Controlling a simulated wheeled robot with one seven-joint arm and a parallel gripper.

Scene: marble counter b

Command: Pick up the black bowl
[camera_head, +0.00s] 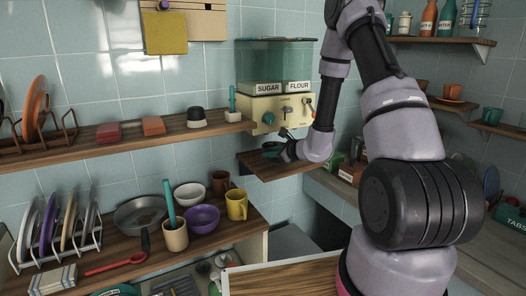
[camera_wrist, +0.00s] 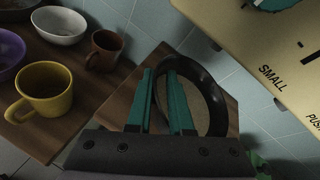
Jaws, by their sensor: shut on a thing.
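The black bowl (camera_wrist: 221,101) shows in the wrist view as a dark, round rim with a brownish inside. My gripper (camera_wrist: 163,75) has teal fingers on either side of the bowl's left wall and is shut on it. The fingers hide part of that wall. In the head view, my gripper (camera_head: 284,148) is small and dark at the low wooden shelf under the dispenser. The bowl (camera_head: 270,150) shows there only as a small dark shape beside the fingers. I cannot tell whether the bowl touches the shelf.
The sugar and flour dispenser (camera_head: 276,112) stands close above my gripper. The lower shelf (camera_head: 262,168) is under it. A yellow mug (camera_head: 237,205), a brown mug (camera_wrist: 105,50), a purple bowl (camera_head: 202,219) and a white bowl (camera_head: 189,195) stand on the counter to the left.

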